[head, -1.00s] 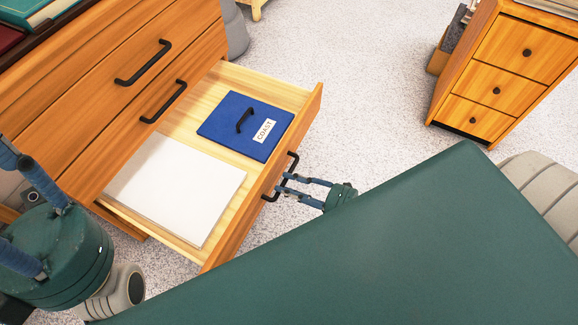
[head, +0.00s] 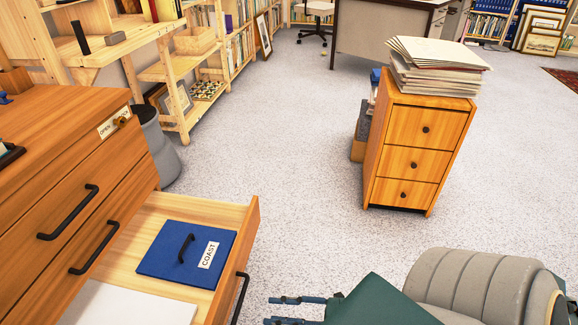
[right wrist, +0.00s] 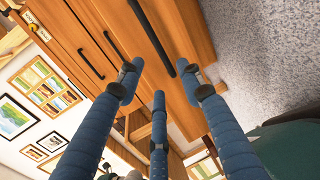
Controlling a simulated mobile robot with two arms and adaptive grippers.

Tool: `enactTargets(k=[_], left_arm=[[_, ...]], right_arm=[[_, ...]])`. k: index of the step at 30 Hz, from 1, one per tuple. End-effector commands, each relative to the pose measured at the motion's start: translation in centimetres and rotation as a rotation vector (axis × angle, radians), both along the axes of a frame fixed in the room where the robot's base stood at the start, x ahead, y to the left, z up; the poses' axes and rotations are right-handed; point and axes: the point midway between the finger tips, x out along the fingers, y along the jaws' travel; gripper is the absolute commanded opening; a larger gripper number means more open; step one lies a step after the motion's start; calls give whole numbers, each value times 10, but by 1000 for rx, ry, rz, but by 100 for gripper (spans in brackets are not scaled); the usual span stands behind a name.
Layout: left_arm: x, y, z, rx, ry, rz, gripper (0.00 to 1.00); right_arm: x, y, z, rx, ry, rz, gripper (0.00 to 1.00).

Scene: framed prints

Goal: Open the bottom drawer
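The bottom drawer (head: 243,245) of the wooden chest at left is pulled well out in the head view. Inside it lie a blue board (head: 165,250) labelled COAST, with a black handle, and white sheets (head: 130,306). The drawer's black handle (head: 241,293) is on its front and partly cut off by the lower edge. My right gripper (head: 271,310) is open and empty, its fingers pointing at the handle with a gap between. In the right wrist view its blue fingers (right wrist: 159,76) are spread, with a black handle (right wrist: 148,35) ahead of them. My left gripper is out of view.
The closed upper drawers have black handles (head: 69,212). A small three-drawer cabinet (head: 415,145) with stacked papers (head: 435,65) stands at right. A grey bin (head: 158,150) is behind the chest. The carpet (head: 290,175) between is clear.

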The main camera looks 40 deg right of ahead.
Motion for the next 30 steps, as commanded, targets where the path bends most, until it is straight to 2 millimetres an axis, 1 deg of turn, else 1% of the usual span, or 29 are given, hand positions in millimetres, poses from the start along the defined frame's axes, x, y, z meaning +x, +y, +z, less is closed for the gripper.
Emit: enactTargets(k=[1,3,7,25,28,29,30], left_arm=[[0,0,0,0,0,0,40],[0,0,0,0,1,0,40],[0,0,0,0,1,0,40],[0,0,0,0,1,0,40],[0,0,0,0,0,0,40],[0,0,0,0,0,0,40],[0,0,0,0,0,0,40]], right_arm=[[-7,-5,1,-1,3,0,37],[-14,-9,3,0,3,0,37],[-20,-14,5,1,1,0,37],[-21,-15,6,2,-1,0,37],[-16,-6,14,39,-9,-5,37],[-13,-1,20,64,-14,-7,37],[-7,9,31,110,-24,-12,37]])
